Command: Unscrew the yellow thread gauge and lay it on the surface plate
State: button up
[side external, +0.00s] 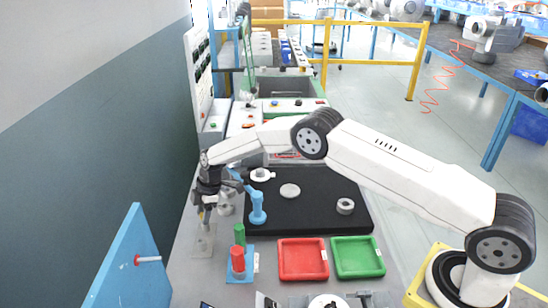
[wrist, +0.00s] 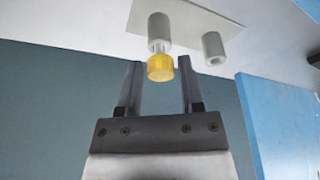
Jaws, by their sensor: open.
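The yellow thread gauge (wrist: 160,69) is a short yellow cap on the end of a pale stem. The stem enters one of two grey sockets (wrist: 158,28) on a pale plate in the wrist view. My gripper (wrist: 159,66) is open, its fingers on either side of the gauge with gaps showing.
The slab holds a blue upright part (side external: 257,208), a pale disc (side external: 290,190) and a ring (side external: 345,206). Red (side external: 303,259) and green (side external: 358,257) trays lie in front. A blue stand holds a red cylinder (side external: 237,259) and a green cylinder (side external: 239,234). A blue panel (side external: 128,262) stands left.

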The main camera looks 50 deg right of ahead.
jog(key=m+t, duration=0.1)
jog(key=m, duration=0.4)
jog(key=shift+h, duration=0.3)
jog(key=shift+m+t+h, duration=0.5)
jog(key=shift+m+t, duration=0.1)
jog(key=shift+m, duration=1.7)
jog(key=shift+a+m+h, duration=0.1)
jog(key=shift+m+h, duration=0.6)
jog(key=shift+m, duration=1.6)
jog(key=shift+m+h, duration=0.7)
jog(key=shift+m, duration=1.6)
grip_shut()
jog(key=shift+n, duration=0.4)
